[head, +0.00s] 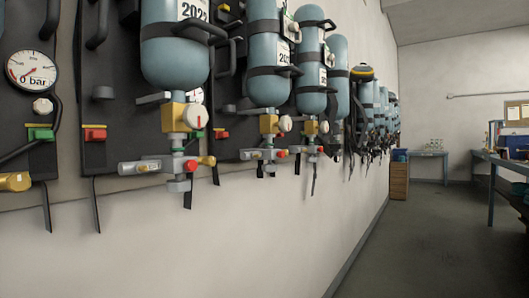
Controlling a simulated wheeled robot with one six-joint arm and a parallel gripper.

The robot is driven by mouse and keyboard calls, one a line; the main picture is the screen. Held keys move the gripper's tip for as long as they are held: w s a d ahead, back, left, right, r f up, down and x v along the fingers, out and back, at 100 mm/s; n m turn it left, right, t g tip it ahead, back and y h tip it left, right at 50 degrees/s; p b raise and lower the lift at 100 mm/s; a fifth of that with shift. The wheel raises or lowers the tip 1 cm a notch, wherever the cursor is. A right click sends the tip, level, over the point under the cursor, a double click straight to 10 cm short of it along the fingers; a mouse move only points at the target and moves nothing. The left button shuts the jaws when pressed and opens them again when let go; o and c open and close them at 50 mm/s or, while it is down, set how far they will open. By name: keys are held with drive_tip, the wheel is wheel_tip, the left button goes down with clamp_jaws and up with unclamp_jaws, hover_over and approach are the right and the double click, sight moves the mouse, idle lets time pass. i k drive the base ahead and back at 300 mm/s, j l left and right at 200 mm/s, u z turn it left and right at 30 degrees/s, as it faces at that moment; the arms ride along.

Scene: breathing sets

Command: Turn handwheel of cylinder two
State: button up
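Several blue-grey cylinders hang upside down on black backplates along the left wall. The nearest cylinder (172,62) carries a label reading 2022. Below it is a brass valve block with a round white handwheel (193,116) with a red mark. The second visible cylinder (267,85) has a similar white handwheel (285,123) under it. The third visible cylinder (309,70) has another handwheel (324,127). I cannot tell which of these is cylinder two, as no number shows clearly. My gripper is not in this view.
A pressure gauge (31,72) reading 0 bar is at the far left. Black straps hang below the sets. A wooden cabinet (399,181) and a table (428,154) stand at the back, a workbench (500,164) at the right. The grey floor (425,240) between is clear.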

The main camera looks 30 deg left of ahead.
sight(194, 115)
drive_tip(key=i+l+u, duration=0.4)
drive_tip(key=i+l, duration=0.55)
drive_tip(key=u, duration=1.45)
drive_tip(key=k+j, duration=0.15)
drive_tip(key=k, duration=0.4)
drive_tip(key=k+j, duration=0.1)
drive_tip(key=k, duration=0.45)
